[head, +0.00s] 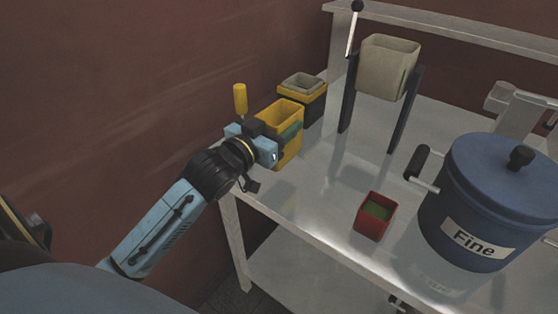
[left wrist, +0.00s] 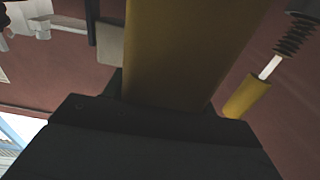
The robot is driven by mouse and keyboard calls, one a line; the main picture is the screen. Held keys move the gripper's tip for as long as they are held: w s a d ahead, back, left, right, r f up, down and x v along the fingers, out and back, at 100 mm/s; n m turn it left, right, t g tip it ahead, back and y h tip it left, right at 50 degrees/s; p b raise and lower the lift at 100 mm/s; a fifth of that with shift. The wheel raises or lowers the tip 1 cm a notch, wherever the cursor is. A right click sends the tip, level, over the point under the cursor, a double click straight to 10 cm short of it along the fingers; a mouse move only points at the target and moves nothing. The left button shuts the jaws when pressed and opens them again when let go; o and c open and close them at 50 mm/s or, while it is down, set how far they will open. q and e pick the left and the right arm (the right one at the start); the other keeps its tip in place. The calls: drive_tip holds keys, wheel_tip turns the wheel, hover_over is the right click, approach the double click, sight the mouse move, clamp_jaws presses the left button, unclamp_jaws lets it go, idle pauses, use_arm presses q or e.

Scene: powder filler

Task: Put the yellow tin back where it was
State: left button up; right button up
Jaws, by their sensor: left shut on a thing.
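The yellow tin (head: 284,112) is an open-topped square tin near the left end of the steel table. My left gripper (head: 272,140) is shut on the tin, its fingers across the tin's near side. The tin also fills the upper middle of the left wrist view (left wrist: 185,50), above the dark gripper body. I cannot tell whether the tin's base touches the table. My right gripper is not in view.
A black and yellow box with a grey tin (head: 304,83) in it stands just behind. A yellow handle (head: 240,98) is left of the tin. A hopper on dark legs (head: 389,67), a red tin with green powder (head: 373,216) and a blue "Fine" drum (head: 490,200) stand to the right.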

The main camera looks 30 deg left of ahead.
use_arm(q)
wheel_tip(320, 180, down, 3)
wheel_tip(320, 180, down, 3)
drive_tip(key=shift+f+b, duration=0.15)
drive_tip(key=shift+b, duration=0.55)
drive_tip(key=shift+f, duration=0.1)
drive_tip(key=o, duration=1.1)
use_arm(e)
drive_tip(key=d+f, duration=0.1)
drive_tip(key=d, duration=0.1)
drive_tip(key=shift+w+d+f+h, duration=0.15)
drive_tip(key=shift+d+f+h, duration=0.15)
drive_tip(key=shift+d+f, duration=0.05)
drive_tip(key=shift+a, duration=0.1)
use_arm(q)
drive_tip(key=shift+s+a+p, duration=0.1)
drive_tip(key=shift+s+a, duration=0.05)
drive_tip(key=shift+s, duration=1.85)
drive_tip(key=shift+s+a+p, duration=0.1)
drive_tip(key=shift+s+a, duration=0.1)
drive_tip(key=shift+s, duration=1.75)
drive_tip(key=shift+s+a+p, duration=0.1)
drive_tip(key=shift+s+a, duration=0.05)
drive_tip(key=shift+s, duration=1.85)
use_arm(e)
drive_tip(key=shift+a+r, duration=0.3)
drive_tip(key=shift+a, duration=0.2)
